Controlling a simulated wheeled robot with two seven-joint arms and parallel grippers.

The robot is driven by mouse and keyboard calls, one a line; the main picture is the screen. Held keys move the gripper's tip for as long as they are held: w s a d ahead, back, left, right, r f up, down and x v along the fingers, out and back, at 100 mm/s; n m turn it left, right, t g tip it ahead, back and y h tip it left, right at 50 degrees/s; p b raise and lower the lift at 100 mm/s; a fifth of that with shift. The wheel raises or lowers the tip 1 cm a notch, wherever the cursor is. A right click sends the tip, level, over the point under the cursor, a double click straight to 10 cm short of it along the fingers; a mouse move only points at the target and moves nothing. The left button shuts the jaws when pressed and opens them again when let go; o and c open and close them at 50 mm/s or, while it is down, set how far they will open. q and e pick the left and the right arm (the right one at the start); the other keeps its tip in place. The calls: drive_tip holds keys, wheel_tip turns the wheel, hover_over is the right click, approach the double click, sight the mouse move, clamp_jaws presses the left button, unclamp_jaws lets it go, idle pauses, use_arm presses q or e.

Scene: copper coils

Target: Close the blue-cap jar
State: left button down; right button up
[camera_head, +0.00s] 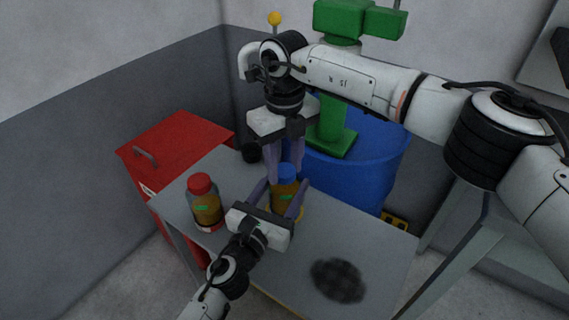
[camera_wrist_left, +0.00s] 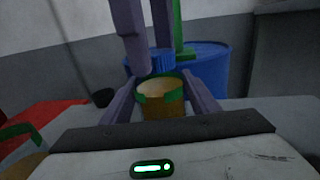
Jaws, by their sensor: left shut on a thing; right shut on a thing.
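The blue-cap jar (camera_head: 285,197) stands on the grey table, amber with a green label. My left gripper (camera_head: 283,188) is shut around its body; its two purple fingers flank the jar in the left wrist view. There, the jar (camera_wrist_left: 161,105) shows an open mouth with pale contents. The blue cap (camera_head: 287,171) is in the fingers of my right gripper (camera_head: 286,166), which reaches down from above. In the left wrist view the cap (camera_wrist_left: 160,63) is just above and behind the mouth, apart from the rim.
A red-cap jar (camera_head: 205,203) stands left on the table (camera_head: 245,275). A dark round patch (camera_head: 337,280) marks its right front. A black round object (camera_head: 251,152) is at the back. A red cabinet (camera_head: 180,140) stands left; a blue barrel (camera_head: 365,170) with a green device (camera_head: 335,125) stands behind.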

drive_tip(key=m, duration=0.7)
drive_tip(key=o, duration=1.2)
drive_tip(key=shift+o, duration=0.2)
drive_tip(key=shift+r, duration=0.15)
wheel_tip(320, 180, up, 12)
use_arm(q)
drive_tip(key=c, duration=0.6)
unclamp_jaws()
drive_tip(key=v, duration=1)
drive_tip(key=shift+s+a, duration=0.1)
drive_tip(key=shift+s, duration=0.05)
use_arm(e)
drive_tip(key=shift+f, duration=0.3)
